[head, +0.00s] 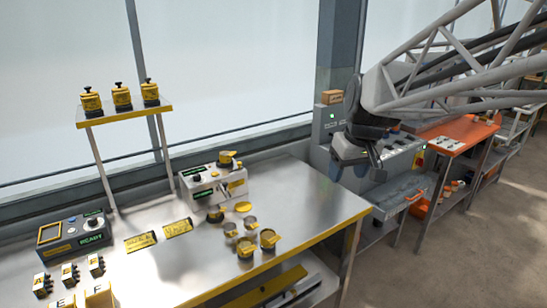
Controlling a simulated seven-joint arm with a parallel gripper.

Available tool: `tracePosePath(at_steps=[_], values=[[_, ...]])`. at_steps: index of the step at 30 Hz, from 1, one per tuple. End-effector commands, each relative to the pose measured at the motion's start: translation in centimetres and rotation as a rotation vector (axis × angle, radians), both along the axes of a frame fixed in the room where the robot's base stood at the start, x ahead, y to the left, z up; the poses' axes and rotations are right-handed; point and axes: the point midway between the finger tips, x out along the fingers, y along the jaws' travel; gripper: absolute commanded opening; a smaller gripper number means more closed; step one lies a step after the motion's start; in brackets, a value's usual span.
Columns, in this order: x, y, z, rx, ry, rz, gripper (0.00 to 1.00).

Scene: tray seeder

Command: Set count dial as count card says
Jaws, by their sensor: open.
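My gripper (357,168) hangs open and empty at the upper right, beyond the right end of the steel table, in front of a grey machine. It is well apart from the dials. A dark console (72,238) at the left has a round knob (93,222), a yellow-framed screen and a green READY display. A white box (213,190) at the table's back has a small dark knob (197,178) and green displays. I cannot tell which knob is the count dial. Two yellow-and-black cards (140,241) (178,228) lie flat between them; their print is too small to read.
Several round cups (247,247) stand near the front edge of the steel table (310,200). Yellow-topped canisters sit on a raised shelf (125,115). Lettered blocks (68,275) stand at the front left. An orange bench (450,135) stands at the right. The table's right end is clear.

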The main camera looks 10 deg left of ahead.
Motion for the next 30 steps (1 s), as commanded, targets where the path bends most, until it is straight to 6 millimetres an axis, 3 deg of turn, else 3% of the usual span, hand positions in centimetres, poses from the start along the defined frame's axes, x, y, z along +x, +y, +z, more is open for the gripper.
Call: tracePosePath(at_steps=[14,30], values=[[10.3,9.9,-0.6,0.02,-0.015,0.229,0.59],[19.7,23.3,-4.1,0.047,-0.039,0.487,0.59]])
